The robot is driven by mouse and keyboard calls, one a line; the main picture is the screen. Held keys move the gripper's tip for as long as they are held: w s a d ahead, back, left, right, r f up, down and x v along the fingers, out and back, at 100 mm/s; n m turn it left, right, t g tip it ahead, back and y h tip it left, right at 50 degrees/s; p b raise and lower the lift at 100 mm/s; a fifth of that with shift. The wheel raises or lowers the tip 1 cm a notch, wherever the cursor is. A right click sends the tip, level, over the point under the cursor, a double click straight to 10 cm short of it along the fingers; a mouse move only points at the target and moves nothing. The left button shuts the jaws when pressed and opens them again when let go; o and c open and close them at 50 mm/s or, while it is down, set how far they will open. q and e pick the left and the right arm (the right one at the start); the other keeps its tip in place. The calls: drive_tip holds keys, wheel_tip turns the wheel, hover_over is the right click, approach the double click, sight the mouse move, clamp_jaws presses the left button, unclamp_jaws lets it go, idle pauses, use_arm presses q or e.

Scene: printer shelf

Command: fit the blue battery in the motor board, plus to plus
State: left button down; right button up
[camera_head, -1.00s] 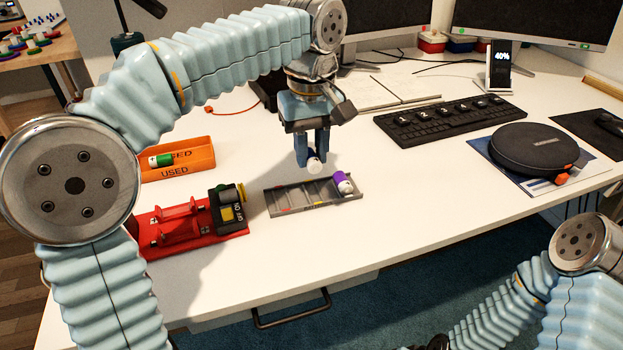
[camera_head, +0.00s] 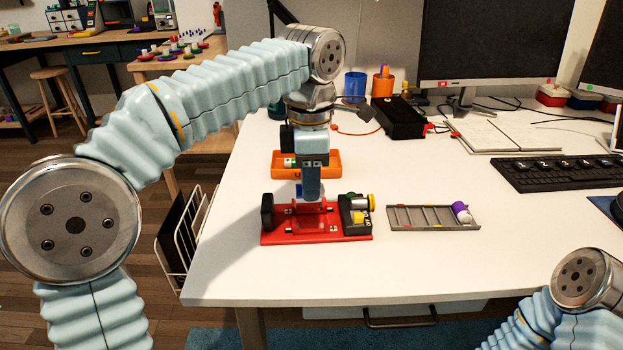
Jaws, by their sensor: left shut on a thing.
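The red motor board (camera_head: 272,236) lies on the white desk, with a black and yellow block at its right end and a black upright part at its left. My left gripper (camera_head: 311,197) points down over the middle of the board and is shut. A small bit of the blue battery (camera_head: 299,190) shows beside the fingers; the rest is hidden behind them. I cannot see the plus marks or whether the battery touches the board. My right gripper is out of view; only part of my right arm shows at the lower right.
A grey slotted tray (camera_head: 420,226) to the right of the board holds a purple and white battery (camera_head: 462,211). An orange tray (camera_head: 328,170) behind the board holds a green and white battery (camera_head: 289,162). A keyboard (camera_head: 545,173) lies further right. The desk front is clear.

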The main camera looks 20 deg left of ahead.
use_arm(q)
drive_tip(key=shift+f+b, duration=1.75)
drive_tip(key=shift+f, duration=0.7)
drive_tip(key=shift+f, duration=0.15)
drive_tip(key=shift+f, duration=0.5)
drive_tip(key=shift+f, duration=0.1)
drive_tip(key=shift+f+b, duration=0.55)
drive_tip(key=shift+f, duration=0.1)
